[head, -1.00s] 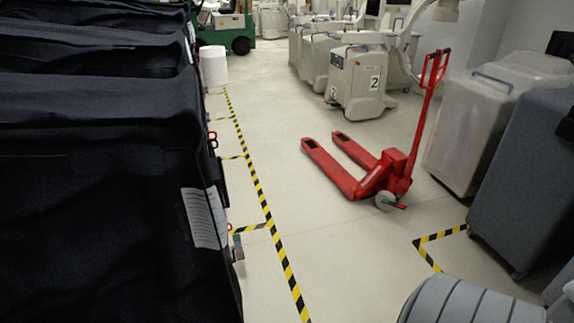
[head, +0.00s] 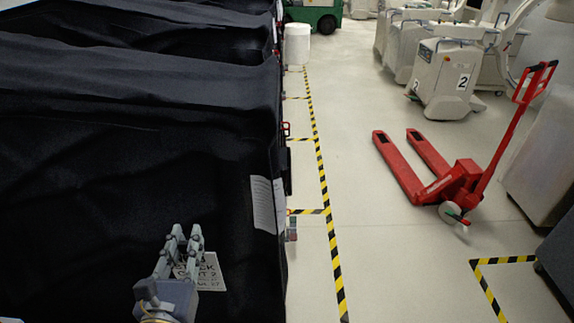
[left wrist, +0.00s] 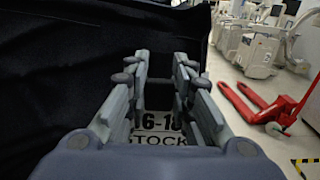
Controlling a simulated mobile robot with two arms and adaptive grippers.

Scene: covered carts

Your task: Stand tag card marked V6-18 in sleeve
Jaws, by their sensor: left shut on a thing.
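My left gripper (head: 187,232) is shut on a white tag card (head: 209,272) in front of the black cart cover (head: 100,190). In the head view the card sticks out right of the fingers, its print too small to read. In the left wrist view, the card (left wrist: 158,138) shows low between the fingers (left wrist: 161,62); I read "6-18" and "STOCK", with the first character partly hidden. A whitish sheet or sleeve (head: 264,205) with faint lines hangs on the cover near its right edge, up and right of the card and apart from it. My right gripper is not in view.
More covered carts (head: 150,40) stand behind. Yellow-black floor tape (head: 326,190) runs along the cart side. A red pallet jack (head: 440,185) stands on open floor at right, and a white bin (head: 297,45) at the back. Grey machines (head: 446,80) line the right.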

